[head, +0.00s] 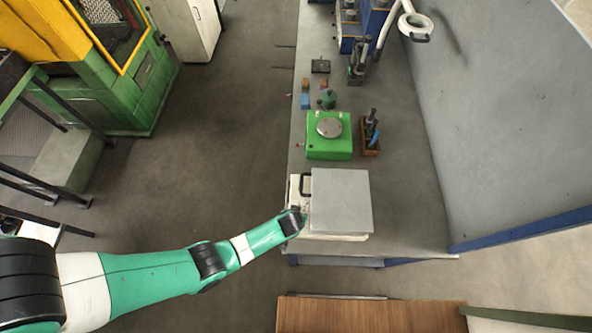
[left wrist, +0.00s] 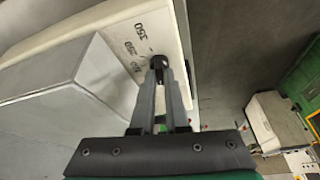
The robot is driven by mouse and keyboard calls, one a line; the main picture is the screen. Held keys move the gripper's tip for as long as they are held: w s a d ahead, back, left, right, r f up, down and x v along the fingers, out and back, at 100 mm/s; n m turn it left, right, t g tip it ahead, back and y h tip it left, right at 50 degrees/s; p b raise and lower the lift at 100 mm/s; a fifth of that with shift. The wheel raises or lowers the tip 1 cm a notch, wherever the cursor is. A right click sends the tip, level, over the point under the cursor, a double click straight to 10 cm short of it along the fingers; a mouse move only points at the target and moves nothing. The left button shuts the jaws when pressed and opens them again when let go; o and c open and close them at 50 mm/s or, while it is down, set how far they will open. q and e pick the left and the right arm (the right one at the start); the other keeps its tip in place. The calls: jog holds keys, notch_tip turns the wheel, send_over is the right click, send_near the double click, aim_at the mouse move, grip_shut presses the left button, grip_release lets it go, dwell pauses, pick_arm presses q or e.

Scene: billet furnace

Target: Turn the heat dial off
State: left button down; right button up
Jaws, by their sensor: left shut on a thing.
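The furnace (head: 342,198) is a cream box with a grey top and a black handle, on the near end of the bench. In the left wrist view its cream front panel (left wrist: 165,22) carries printed numbers, one reading 350. The heat dial (left wrist: 159,61) is a small dark knob on this panel, beside the numbers. My left gripper (left wrist: 160,72) is shut on the dial, with a finger on each side. In the head view my left gripper (head: 301,216) is at the furnace's left side, and the dial is hidden there. The dial's pointer setting cannot be told. My right gripper is not in view.
A green scale-like device (head: 329,150) with a round plate stands behind the furnace on the grey bench (head: 410,205). A wooden tool holder (head: 370,150) is beside it. A brown wooden table (head: 370,316) stands in front. The floor left of the bench is clear.

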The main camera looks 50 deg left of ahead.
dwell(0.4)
pick_arm(q)
jog(key=c, duration=0.9)
grip_release()
jog(key=shift+r, duration=0.1)
